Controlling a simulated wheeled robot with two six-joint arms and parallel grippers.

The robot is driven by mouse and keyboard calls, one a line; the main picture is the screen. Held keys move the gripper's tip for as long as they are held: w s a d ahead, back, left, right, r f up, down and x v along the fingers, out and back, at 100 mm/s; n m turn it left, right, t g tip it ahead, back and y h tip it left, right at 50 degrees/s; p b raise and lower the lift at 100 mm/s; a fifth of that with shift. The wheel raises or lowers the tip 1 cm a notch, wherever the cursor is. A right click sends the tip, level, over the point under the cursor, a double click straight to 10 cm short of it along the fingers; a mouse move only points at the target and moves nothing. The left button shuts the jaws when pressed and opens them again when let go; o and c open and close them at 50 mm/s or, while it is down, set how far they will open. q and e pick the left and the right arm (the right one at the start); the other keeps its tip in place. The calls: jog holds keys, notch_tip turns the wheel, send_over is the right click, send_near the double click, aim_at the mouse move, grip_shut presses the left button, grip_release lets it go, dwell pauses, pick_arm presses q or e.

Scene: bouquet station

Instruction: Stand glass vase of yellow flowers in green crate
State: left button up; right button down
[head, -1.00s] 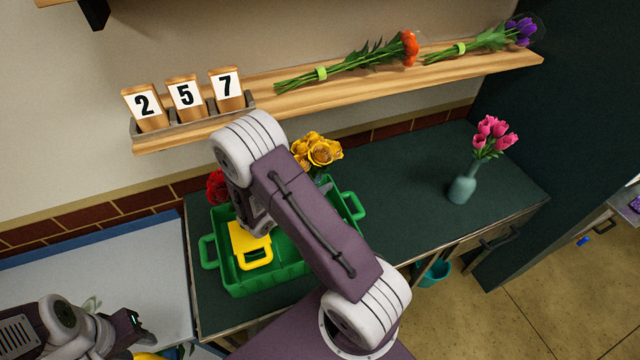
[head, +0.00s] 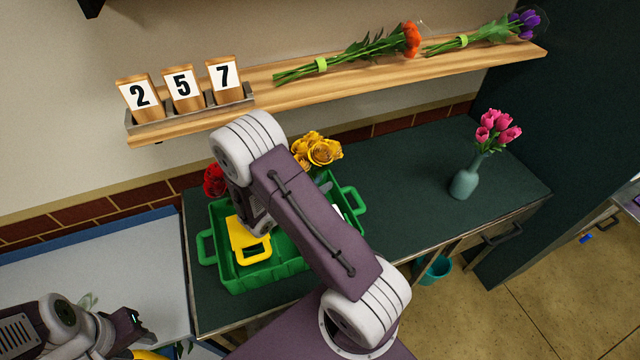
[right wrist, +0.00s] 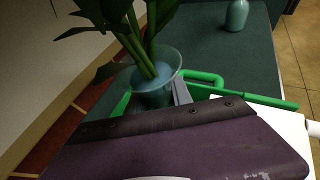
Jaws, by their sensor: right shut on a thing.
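The yellow flowers (head: 318,150) show above the back of the green crate (head: 265,275) in the head view; my right arm hides their vase there. In the right wrist view the glass vase (right wrist: 155,90) holds green stems and is upright or nearly so. My right gripper (right wrist: 180,92) is shut on the vase, with one grey finger at its side. The crate's green rim (right wrist: 245,97) shows beyond it. I cannot tell whether the vase touches the crate floor. My left gripper (head: 135,335) is at the lower left, away from the crate; its jaws are unclear.
Red flowers (head: 214,180) stand at the crate's back left, and a yellow handled piece (head: 248,240) is inside it. A teal vase of pink tulips (head: 465,182) stands to the right on the dark counter (head: 410,220). A wooden shelf (head: 300,92) runs behind, above the counter.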

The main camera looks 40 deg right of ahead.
dwell(0.4)
jog(key=c, duration=1.1)
grip_release()
jog(key=shift+o, duration=0.2)
jog(key=shift+a+f, duration=0.1)
jog(key=v, duration=0.7)
jog(key=shift+b, duration=0.3)
jog(key=shift+s+a, duration=0.15)
jog(key=shift+a, duration=0.05)
